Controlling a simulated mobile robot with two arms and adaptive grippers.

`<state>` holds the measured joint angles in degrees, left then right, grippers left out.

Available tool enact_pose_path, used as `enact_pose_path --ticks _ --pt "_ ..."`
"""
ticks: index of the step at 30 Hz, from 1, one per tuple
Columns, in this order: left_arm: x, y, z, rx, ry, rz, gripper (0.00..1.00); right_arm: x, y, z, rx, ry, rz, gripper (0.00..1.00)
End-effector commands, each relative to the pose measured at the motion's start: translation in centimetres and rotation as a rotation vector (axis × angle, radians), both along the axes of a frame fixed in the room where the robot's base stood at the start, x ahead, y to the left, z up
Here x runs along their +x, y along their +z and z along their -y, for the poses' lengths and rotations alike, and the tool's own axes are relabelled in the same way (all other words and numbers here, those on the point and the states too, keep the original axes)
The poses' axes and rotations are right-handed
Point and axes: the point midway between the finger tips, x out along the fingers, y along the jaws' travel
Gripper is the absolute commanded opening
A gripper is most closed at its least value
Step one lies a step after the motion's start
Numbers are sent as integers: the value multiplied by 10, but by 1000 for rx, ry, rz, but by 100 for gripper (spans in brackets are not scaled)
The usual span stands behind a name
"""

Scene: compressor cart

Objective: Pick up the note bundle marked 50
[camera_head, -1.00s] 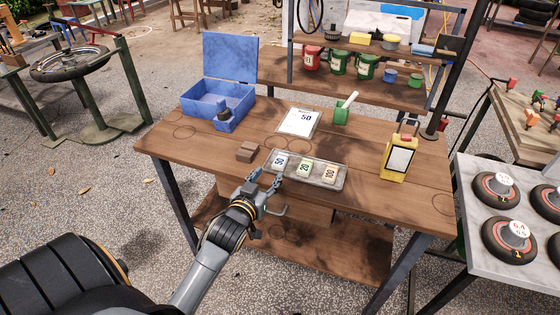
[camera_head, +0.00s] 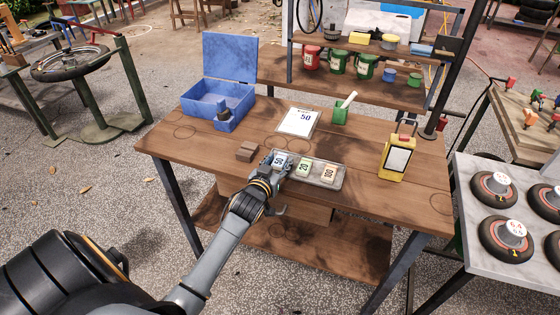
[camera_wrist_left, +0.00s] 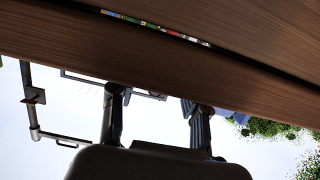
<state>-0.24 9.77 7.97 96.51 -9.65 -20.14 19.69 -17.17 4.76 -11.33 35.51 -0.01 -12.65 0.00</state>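The note bundle marked 50 (camera_head: 279,160) lies at the left end of a grey tray (camera_head: 325,184) on the wooden workbench. Bundles marked 20 (camera_head: 304,167) and 100 (camera_head: 329,173) lie to its right in the tray. My left gripper (camera_head: 277,168) reaches in from the front left, its fingers right at the 50 bundle and partly covering it. In the left wrist view the two fingers (camera_wrist_left: 157,105) stand apart with no bundle visible between them. I cannot tell if they touch the bundle. My right gripper is not in view.
A yellow device (camera_head: 397,160) stands to the right. The bench's front right is clear.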

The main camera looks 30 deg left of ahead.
Motion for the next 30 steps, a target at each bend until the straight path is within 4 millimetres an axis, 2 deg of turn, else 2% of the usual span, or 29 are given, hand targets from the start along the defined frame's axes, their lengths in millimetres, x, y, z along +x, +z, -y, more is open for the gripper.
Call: enact_pose_path --ticks 1,3,4,14,19,24,30 --pt "0 0 0 0 0 0 34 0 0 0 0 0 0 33" --pt "0 0 0 0 0 0 20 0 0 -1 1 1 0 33" --pt "0 0 0 0 0 0 17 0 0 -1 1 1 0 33" --pt "0 0 0 0 0 0 16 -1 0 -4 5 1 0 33" --pt "0 7 0 2 1 2 16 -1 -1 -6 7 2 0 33" --pt "0 35 -1 3 0 7 16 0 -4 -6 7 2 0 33" --pt "13 81 -41 10 1 6 16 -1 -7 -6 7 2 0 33"
